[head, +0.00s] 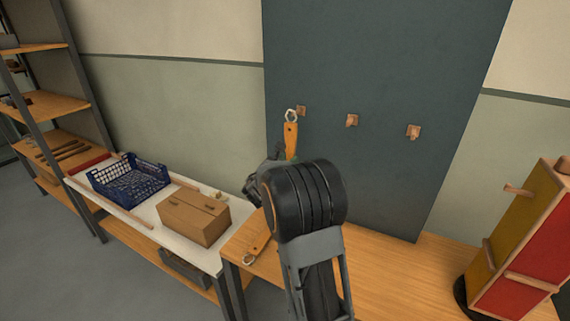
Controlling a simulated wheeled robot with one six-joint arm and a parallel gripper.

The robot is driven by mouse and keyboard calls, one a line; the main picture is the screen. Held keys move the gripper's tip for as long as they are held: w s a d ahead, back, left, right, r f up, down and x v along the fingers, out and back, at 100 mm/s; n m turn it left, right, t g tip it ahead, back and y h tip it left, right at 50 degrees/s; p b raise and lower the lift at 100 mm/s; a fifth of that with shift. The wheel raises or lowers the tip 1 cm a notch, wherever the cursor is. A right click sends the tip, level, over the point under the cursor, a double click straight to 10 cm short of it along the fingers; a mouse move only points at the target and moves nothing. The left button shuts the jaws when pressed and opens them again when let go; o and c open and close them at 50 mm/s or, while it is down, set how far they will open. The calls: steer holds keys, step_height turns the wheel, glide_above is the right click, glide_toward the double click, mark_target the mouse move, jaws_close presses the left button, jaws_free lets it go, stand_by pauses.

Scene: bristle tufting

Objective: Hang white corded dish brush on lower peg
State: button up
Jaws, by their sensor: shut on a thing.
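A brush with an orange wooden handle (291,141) stands roughly upright in my gripper (277,165), a pale cord loop at its top. My gripper is shut on it; my wrist hides its lower part and bristles. The loop shows just left of the left peg (301,110) on the dark wall board; I cannot tell whether they touch. The middle peg (352,120) and right peg (413,131) are bare. A yellow and red stand at the right has an upper peg (518,190) and a lower peg (530,282), both bare.
Another wooden handle with a loop (256,250) lies on the wooden bench (400,285), partly behind my arm. A blue crate (130,181) and a cardboard box (194,217) stand on the white table at left. Shelving stands at far left. The bench between arm and stand is clear.

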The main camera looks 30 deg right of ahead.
steer(key=shift+x, duration=0.9)
steer(key=shift+w+d+f+b, duration=0.25)
steer(key=shift+d+f+b, duration=0.1)
steer(key=shift+d, duration=0.1)
steer(key=o, duration=1)
steer(key=shift+o, duration=0.2)
steer(key=b+v, duration=0.1)
steer(key=v, duration=0.6)
stand_by(0.9)
